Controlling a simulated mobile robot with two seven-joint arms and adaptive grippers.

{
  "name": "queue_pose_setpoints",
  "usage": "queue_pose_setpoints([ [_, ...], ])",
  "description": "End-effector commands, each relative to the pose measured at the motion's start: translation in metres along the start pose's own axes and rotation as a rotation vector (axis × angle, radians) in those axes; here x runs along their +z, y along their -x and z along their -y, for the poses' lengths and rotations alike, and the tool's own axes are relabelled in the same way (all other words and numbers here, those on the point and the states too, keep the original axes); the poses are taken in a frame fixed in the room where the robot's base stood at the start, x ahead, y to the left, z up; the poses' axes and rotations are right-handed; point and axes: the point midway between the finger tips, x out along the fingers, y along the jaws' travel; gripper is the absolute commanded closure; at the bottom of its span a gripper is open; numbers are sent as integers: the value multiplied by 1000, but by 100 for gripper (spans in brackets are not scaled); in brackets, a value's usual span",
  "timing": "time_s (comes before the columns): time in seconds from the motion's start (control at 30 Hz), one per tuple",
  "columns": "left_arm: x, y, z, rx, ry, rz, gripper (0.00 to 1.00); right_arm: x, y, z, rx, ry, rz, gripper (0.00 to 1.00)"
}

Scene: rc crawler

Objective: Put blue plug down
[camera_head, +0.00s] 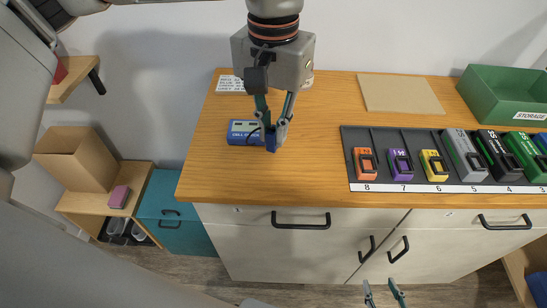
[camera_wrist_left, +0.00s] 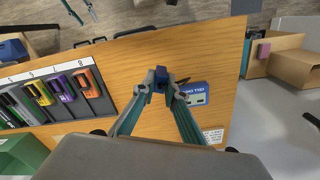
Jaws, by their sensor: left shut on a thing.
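The blue plug (camera_head: 271,143) is a small dark blue block. My left gripper (camera_head: 273,132) comes down from the top and is shut on it, beside the right end of the blue tester box (camera_head: 240,127). In the left wrist view the plug (camera_wrist_left: 161,76) sits between the fingertips (camera_wrist_left: 160,88), with the tester box (camera_wrist_left: 196,97) to its right. I cannot tell whether the plug touches the table. A dark cable shows between plug and box. My right gripper (camera_head: 384,296) is low in front of the cabinet, its fingers apart and empty.
A dark rack (camera_head: 350,139) with numbered slots holds several coloured blocks on the right of the wooden table (camera_head: 215,175). A green storage bin (camera_head: 490,92) and a tan board (camera_head: 400,94) are behind. A white label (camera_head: 230,85) lies at the back left. Table between tester and rack is clear.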

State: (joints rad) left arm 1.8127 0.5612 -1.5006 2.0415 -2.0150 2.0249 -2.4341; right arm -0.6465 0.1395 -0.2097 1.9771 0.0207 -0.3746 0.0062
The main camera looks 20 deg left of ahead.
Motion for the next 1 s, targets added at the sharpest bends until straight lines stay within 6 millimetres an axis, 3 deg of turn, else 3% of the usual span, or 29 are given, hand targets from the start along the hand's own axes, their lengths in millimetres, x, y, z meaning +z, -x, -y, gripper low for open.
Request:
queue_pose_setpoints([
  [0.1,0,-24,0,1,-1,4,100,2,-1,-1,1,3,1,60],
  [0.43,0,-50,0,0,0,2,100,2,-2,-2,3,5,0,60],
  [0.63,0,-78,0,1,0,3,100,3,-3,-2,3,6,0,60],
  [1.0,0,-84,0,0,0,0,100,2,-4,-2,5,7,-3,60],
])
